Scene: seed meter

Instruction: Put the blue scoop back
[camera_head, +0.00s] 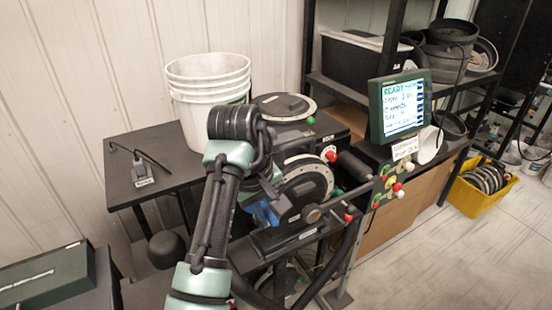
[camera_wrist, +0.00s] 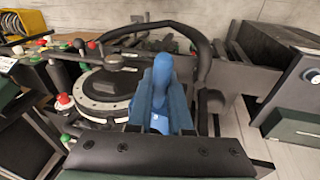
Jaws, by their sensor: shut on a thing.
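The blue scoop (camera_wrist: 162,72) stands out in the middle of the wrist view, its narrow end pointing away from me. My gripper (camera_wrist: 163,98) is shut on it, with a finger at each side. In the head view, a small blue patch (camera_head: 264,213) shows beside the seed meter (camera_head: 305,187), mostly hidden behind my arm. I cannot tell there how much of it is scoop. The scoop appears held clear of the meter disc (camera_wrist: 106,88), which lies to its left in the wrist view.
A white bucket (camera_head: 208,85) stands on the dark table (camera_head: 150,160). A screen (camera_head: 400,105) reads READY, with a white rounded thing (camera_head: 430,146) beside it. Knobs and a dark bar crowd the meter. A yellow crate (camera_head: 478,205) stands on the floor at right.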

